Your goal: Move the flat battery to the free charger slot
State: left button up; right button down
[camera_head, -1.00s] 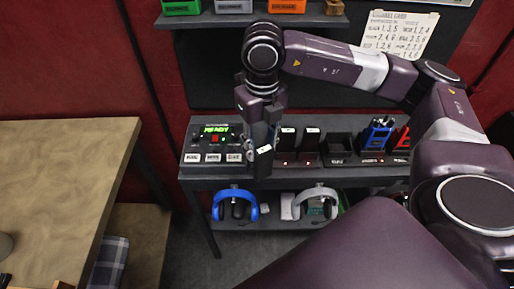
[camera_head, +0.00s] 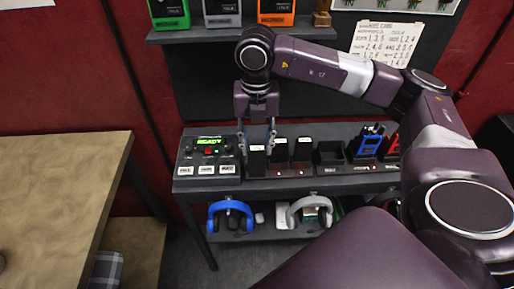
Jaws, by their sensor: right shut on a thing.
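The dark battery with a pale label (camera_head: 257,163) is between the fingers of my right gripper (camera_head: 257,145), which is shut on it. It stands upright at the left end of the charger row, level with its neighbours; I cannot tell whether it is fully seated in a slot. Two similar batteries stand just right of it, one (camera_head: 279,151) and another (camera_head: 302,152), with small red lights below them. My left gripper is not in view.
A control box with a green READY display (camera_head: 209,141) and several white buttons stands left. An empty dark tray (camera_head: 329,157) and a blue rack (camera_head: 369,146) stand right on the shelf (camera_head: 230,184). Headphones (camera_head: 231,213) sit below. A wooden table (camera_head: 60,190) is at left.

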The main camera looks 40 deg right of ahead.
jog(key=w+d, duration=0.3)
jog(key=w, duration=0.2)
jog(key=shift+w+d+f, duration=0.2)
jog(key=shift+w+f, duration=0.1)
jog(key=shift+f, duration=0.15)
jog(key=shift+w+d+f+b, duration=0.1)
jog(key=shift+w+d+b, duration=0.05)
jog(key=shift+w+b, duration=0.15)
dwell(0.7)
jog(key=shift+f+b, duration=1.65)
jog(key=shift+f, duration=0.45)
dwell(1.8)
jog(key=c, duration=1.3)
grip_release()
jog(key=shift+o, duration=0.2)
jog(key=shift+r, duration=0.1)
